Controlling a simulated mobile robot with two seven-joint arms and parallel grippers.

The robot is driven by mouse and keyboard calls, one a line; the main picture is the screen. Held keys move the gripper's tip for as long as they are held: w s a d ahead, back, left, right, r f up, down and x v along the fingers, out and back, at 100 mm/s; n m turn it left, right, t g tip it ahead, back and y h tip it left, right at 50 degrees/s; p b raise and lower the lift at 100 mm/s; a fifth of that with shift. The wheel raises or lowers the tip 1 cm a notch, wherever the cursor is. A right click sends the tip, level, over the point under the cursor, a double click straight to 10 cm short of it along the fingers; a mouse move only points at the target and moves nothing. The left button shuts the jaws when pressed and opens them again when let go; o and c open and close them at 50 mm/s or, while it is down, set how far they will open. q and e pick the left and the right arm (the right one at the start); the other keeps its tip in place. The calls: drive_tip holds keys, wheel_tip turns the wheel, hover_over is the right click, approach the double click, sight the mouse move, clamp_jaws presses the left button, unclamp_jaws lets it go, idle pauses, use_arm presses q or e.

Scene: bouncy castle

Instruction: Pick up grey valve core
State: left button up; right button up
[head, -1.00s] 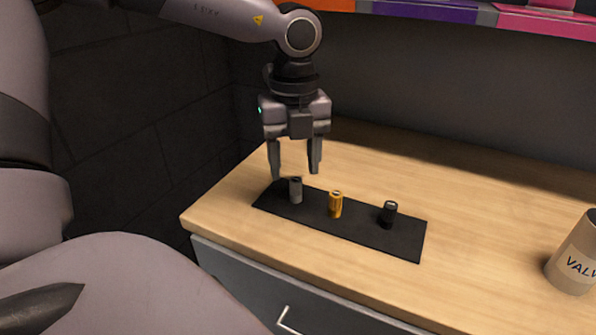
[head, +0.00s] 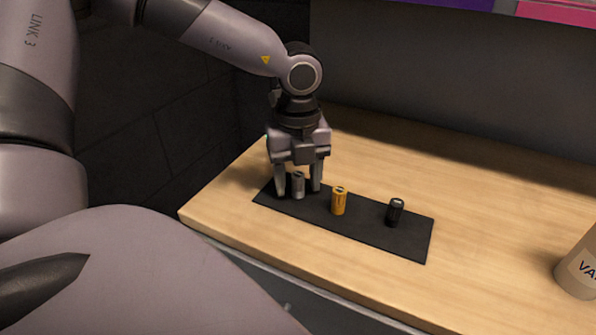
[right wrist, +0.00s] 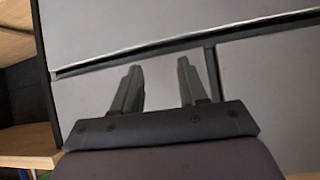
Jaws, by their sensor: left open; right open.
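The grey valve core (head: 298,186) stands upright at the left end of a black mat (head: 360,234) on the wooden counter. My left gripper (head: 298,189) is lowered over it with open fingers, one on each side of the core. I cannot tell whether either finger touches it. My right gripper (right wrist: 158,85) is open and empty in the right wrist view, in front of grey cabinet fronts.
A yellow valve core (head: 339,201) and a black one (head: 395,212) stand on the mat to the right of the grey one. A labelled beige container (head: 580,265) stands at the counter's right. The counter (head: 480,215) between is clear.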

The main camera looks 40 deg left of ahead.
sight(298, 174)
use_arm(q)
clamp_jaws()
wheel_tip(298, 174, up, 20)
drive_tip(key=p, duration=0.1)
idle(0.6)
